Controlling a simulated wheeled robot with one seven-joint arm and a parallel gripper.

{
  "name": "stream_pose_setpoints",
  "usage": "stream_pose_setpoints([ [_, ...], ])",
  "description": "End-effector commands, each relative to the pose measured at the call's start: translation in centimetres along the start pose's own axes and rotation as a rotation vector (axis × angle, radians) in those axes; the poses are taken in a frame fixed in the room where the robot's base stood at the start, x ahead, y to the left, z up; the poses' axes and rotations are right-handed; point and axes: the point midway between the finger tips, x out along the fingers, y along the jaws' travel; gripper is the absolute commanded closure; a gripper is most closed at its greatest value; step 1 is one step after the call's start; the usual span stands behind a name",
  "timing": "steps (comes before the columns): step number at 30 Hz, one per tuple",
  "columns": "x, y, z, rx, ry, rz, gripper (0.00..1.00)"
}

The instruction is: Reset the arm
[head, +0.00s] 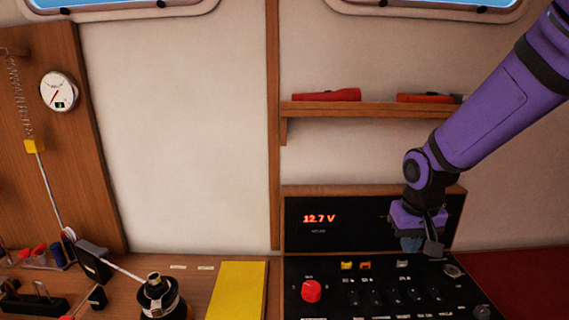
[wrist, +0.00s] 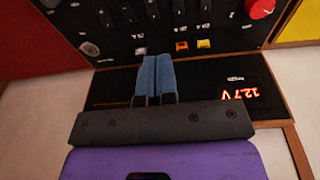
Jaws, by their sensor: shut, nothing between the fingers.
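My purple arm reaches in from the upper right of the head view. My gripper (head: 411,244) points down over the right part of the black switch panel, in front of the voltage display. In the wrist view my gripper (wrist: 157,60) shows two blue fingers shut against each other with nothing between them. Their tips are near the back edge of the switch panel (wrist: 105,45). Whether they touch it I cannot tell.
A red knob (head: 311,290) and several switches are on the panel. The display (head: 319,219) reads 12.7 V. A shelf (head: 375,109) above holds a red item (head: 327,95) and an orange one (head: 428,98). A yellow pad (head: 237,290) and a dark round device (head: 160,297) are left.

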Motion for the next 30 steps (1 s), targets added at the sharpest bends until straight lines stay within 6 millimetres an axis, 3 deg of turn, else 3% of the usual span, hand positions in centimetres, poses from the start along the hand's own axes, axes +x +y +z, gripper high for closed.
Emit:
stream_pose_setpoints([
  [6,-4.9,1.2,2.0,0.005,0.063,0.006,1.00],
  [15,-10.5,2.7,5.8,0.011,0.144,0.005,1.00],
  [30,-17.1,4.3,13.6,0.012,0.275,-0.018,1.00],
])
